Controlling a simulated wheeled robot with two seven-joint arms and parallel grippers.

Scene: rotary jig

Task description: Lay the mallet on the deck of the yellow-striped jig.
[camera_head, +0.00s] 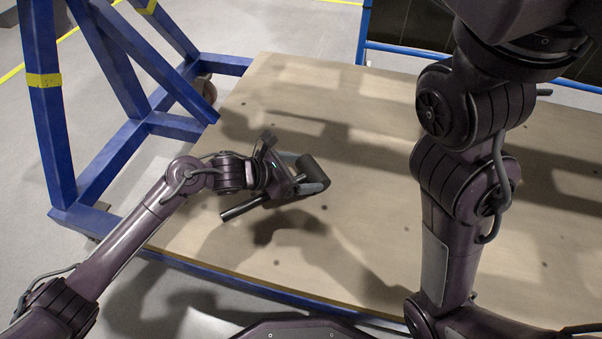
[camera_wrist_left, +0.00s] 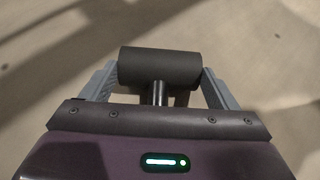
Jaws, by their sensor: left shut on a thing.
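My left gripper (camera_head: 303,172) is shut on the mallet, with its grey fingers at the two ends of the dark cylindrical head (camera_head: 312,170). In the left wrist view the mallet head (camera_wrist_left: 160,67) lies crosswise between the fingertips (camera_wrist_left: 160,76), and its handle runs back under the gripper. In the head view the dark handle (camera_head: 240,208) sticks out to the lower left. The mallet is over the left part of the jig's beige deck (camera_head: 370,185); its exact height above it is unclear. My right gripper is out of view.
The jig's blue frame (camera_head: 44,130) with a yellow stripe (camera_head: 44,80) rises at the deck's left end. Another blue post (camera_head: 364,30) stands behind. My right arm crosses the right side of the view. The middle of the deck looks bare, with small dark holes.

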